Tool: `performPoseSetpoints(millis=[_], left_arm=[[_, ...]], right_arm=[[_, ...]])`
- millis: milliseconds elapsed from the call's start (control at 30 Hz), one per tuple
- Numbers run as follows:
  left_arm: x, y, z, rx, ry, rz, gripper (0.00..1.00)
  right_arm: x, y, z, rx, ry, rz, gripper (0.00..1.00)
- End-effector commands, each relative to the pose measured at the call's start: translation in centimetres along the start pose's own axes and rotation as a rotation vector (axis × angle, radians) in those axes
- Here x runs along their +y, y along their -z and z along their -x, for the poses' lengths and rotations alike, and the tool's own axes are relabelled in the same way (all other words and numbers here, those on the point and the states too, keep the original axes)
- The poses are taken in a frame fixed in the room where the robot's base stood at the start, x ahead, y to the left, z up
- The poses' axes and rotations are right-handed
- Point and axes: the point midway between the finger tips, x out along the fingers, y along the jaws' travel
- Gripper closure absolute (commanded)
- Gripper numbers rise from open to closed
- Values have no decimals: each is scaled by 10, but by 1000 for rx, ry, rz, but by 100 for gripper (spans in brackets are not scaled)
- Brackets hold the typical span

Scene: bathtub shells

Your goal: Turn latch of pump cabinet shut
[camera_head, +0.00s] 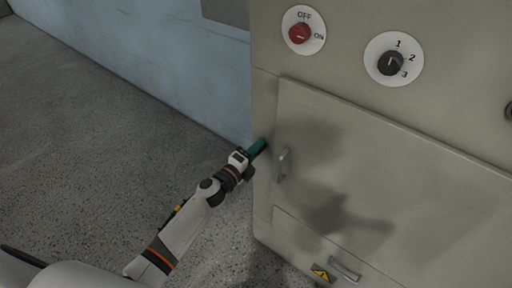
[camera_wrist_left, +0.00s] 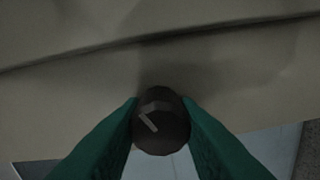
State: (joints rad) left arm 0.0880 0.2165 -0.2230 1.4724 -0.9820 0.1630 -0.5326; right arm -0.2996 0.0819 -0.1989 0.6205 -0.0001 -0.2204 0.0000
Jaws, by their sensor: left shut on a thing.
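The pump cabinet (camera_head: 400,190) is a grey-beige box on the right of the head view. Its door (camera_head: 430,190) has a vertical grey handle (camera_head: 282,163) near its left edge and looks closed. My left gripper (camera_head: 261,144) reaches the cabinet's left edge beside the door, its green fingers close together. In the left wrist view the fingers (camera_wrist_left: 160,130) are shut on a dark round latch knob (camera_wrist_left: 165,141), one on each side. A pale line on the knob slants from upper left to lower right. The gripper hides the knob in the head view. My right gripper is out of view.
Above the door are a red OFF/ON knob (camera_head: 299,33) and a black dial (camera_head: 390,63) marked 1, 2, 3. Below are a lower handle (camera_head: 344,268) and a yellow warning sign (camera_head: 321,273). Open speckled floor (camera_head: 90,130) lies left, before a pale blue wall (camera_head: 150,60).

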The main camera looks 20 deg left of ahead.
Motion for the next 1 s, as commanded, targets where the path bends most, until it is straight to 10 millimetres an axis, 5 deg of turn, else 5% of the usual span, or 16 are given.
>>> performPoseSetpoints(millis=[1000], left_arm=[[-2, -1, 0, 0, 3, 911, 94]], right_arm=[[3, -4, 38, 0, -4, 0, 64]])
